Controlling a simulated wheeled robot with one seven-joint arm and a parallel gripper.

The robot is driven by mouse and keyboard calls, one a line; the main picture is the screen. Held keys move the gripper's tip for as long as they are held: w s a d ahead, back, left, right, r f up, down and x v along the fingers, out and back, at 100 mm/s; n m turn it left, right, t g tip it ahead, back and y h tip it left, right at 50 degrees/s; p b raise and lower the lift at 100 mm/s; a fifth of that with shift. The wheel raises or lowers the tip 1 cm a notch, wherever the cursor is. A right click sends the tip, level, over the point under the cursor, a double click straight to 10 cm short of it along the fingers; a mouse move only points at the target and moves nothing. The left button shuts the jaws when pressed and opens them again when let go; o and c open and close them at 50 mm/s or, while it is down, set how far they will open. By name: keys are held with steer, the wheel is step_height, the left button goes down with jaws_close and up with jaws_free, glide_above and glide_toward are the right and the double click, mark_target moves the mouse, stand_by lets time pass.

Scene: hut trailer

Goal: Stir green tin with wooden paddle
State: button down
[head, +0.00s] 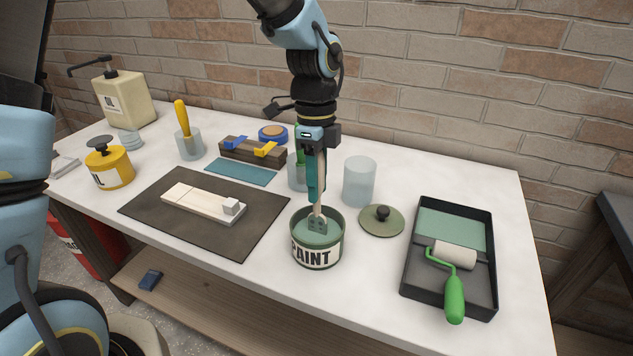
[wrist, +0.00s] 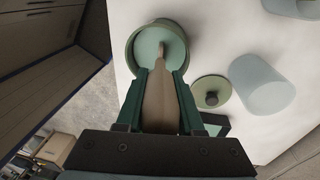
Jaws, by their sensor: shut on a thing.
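The green paint tin (head: 318,252), labelled PAINT, stands open near the front edge of the white table, with pale green paint inside. My gripper (head: 316,190) points down above it and is shut on the wooden paddle (head: 318,213). The paddle's lower end, with holes in it, is inside the tin's rim; how deep it sits in the paint is hard to tell. In the wrist view the paddle (wrist: 158,95) runs between my fingers towards the tin (wrist: 133,48). The tin's green lid (head: 381,220) with a dark knob lies on the table to the right.
A frosted cup (head: 359,182) stands behind the lid, and another cup (head: 297,172) is partly hidden behind my gripper. A black paint tray (head: 420,272) with a green-handled roller (head: 455,285) is at right.

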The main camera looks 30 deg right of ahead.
steer(key=shift+w+d+r+p, duration=0.1)
steer(key=shift+w+r+p, duration=0.1)
steer(key=shift+r+p, duration=1.4)
steer(key=shift+w+d+r+b, duration=0.1)
steer(key=shift+w+r+b, duration=0.1)
steer(key=shift+r, duration=1.2)
steer(key=shift+w+d+r+b, duration=0.1)
steer(key=shift+w+r+b, duration=0.1)
steer(key=shift+r, duration=1.25)
steer(key=shift+r, duration=2.4)
